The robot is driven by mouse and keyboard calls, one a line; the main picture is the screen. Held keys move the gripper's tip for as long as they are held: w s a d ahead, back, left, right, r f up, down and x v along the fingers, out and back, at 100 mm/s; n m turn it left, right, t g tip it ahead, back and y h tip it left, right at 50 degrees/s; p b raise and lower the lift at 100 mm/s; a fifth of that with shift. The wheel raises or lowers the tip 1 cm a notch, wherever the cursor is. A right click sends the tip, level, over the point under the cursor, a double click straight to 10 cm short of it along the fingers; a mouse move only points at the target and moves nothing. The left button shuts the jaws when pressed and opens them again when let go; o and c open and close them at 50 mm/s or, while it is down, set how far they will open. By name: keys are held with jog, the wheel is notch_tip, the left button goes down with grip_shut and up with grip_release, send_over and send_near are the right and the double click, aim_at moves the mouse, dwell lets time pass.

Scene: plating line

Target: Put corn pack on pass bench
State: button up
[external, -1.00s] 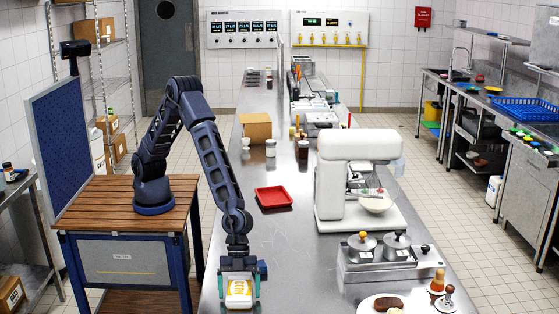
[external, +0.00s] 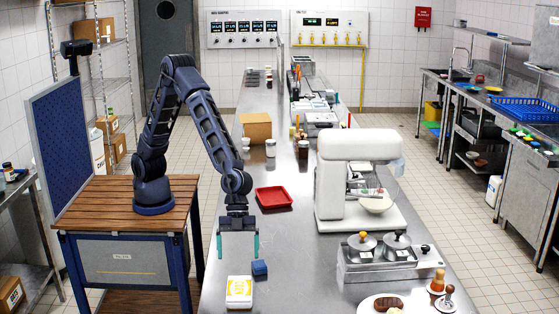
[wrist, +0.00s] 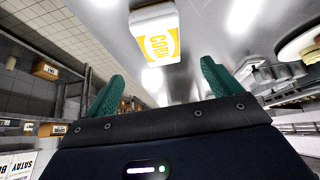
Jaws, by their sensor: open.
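The corn pack (external: 239,291), white with a yellow panel, lies on the steel bench (external: 300,240) near its front left edge. It also shows in the wrist view (wrist: 155,35), with the word CORN legible, ahead of the fingertips and apart from them. My gripper (external: 238,252) is open and empty above and behind the pack, its two teal fingers pointing down. The fingers also show in the wrist view (wrist: 160,88), spread wide with nothing between them.
A red tray (external: 273,197) lies farther back. A white mixer (external: 355,185), a steel unit with lidded pots (external: 380,262) and a plate with food (external: 368,303) stand to the right. The bench middle is clear.

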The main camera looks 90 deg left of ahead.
jog(key=w+a+r+n+t+y, duration=0.15)
jog(key=a+r, duration=0.45)
jog(key=a, duration=0.6)
jog(key=a+r+n, duration=0.3)
jog(key=a+r, duration=0.3)
jog(key=a, duration=0.6)
jog(key=w+a+r+n+t+y, duration=0.1)
jog(key=a+r+n, duration=0.2)
jog(key=a+r, duration=0.55)
jog(key=s+a+n+t+y, duration=0.15)
jog(key=s+a, duration=0.35)
jog(key=a, duration=0.6)
jog(key=s+a+n, duration=0.3)
jog(key=s+a, duration=0.1)
jog(key=a, duration=0.7)
jog(key=s+a+f+n+y, duration=0.2)
jog(key=s+a+n, duration=0.3)
jog(key=s+a, duration=0.6)
jog(key=shift+s+a+n+y, duration=0.3)
jog(key=shift+s+a+n, duration=0.1)
jog(key=shift+s, duration=0.6)
